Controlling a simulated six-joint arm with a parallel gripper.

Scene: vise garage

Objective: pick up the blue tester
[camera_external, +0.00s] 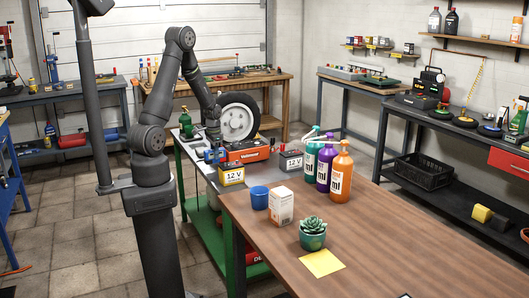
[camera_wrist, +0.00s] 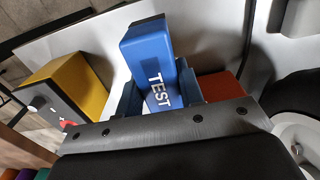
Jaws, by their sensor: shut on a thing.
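The blue tester (camera_wrist: 147,50) is a boxy blue block with a white TEST label in the wrist view. It stands between the fingers of my gripper (camera_wrist: 160,98), which is shut on it. In the external view the tester (camera_external: 211,157) shows small and blue at the end of my arm, just above and behind the yellow 12 V battery. My gripper (camera_external: 216,150) there is partly hard to make out. Whether the tester still touches the surface under it cannot be told.
The yellow 12 V battery (camera_external: 231,175), an orange-red case (camera_external: 246,151), a grey 12 V battery (camera_external: 290,163) and a wheel (camera_external: 238,120) stand close by. Bottles, a blue cup (camera_external: 260,197), a box and a plant occupy the wooden table (camera_external: 390,240). Its right part is clear.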

